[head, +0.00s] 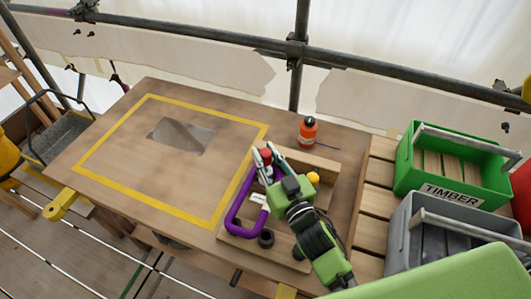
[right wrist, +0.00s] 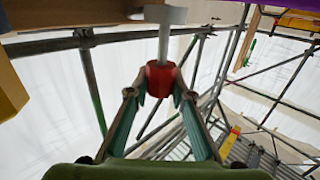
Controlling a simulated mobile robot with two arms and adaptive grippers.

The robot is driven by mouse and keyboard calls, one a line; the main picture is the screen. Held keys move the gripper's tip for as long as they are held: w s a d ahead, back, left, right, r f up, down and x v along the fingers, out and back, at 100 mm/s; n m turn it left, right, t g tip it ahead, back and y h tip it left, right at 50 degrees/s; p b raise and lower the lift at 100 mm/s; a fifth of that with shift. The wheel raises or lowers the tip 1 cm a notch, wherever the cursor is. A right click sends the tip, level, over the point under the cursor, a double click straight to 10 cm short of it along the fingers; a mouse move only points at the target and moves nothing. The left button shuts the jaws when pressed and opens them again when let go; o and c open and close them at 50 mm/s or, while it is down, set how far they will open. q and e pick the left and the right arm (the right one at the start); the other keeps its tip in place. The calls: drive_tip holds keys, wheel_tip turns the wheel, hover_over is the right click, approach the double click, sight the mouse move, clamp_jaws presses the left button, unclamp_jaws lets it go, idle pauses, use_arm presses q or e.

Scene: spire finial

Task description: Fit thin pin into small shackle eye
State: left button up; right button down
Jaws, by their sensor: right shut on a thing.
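My right gripper (head: 265,153) is above the wooden tray at the right part of the table, by the top of the purple shackle (head: 238,204). It is shut on a red piece, seen between the fingertips in the right wrist view (right wrist: 160,92). A thin grey shaft (right wrist: 164,42) runs from this red head (right wrist: 160,75) to a pale grey disc; I take it to be the thin pin. The purple shackle lies with its bend at left and carries a small white label. I cannot tell which eye is the small one. My left gripper is not in view.
The wooden tray (head: 325,165) also holds a yellow ball-like piece (head: 313,178) and a dark ring (head: 266,239). An orange bottle (head: 308,131) stands behind it. A green crate (head: 450,140) and grey crate (head: 405,232) are at right. The table has a hole (head: 183,137) inside yellow tape.

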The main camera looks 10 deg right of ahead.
drive_tip(key=shift+p, duration=0.35)
idle(0.7)
drive_tip(key=shift+f+b, duration=1.45)
drive_tip(key=shift+f, duration=0.45)
drive_tip(key=shift+s+a+f, duration=0.1)
drive_tip(key=shift+f, duration=0.3)
drive_tip(key=c, duration=1.7)
unclamp_jaws()
drive_tip(key=shift+f, duration=0.1)
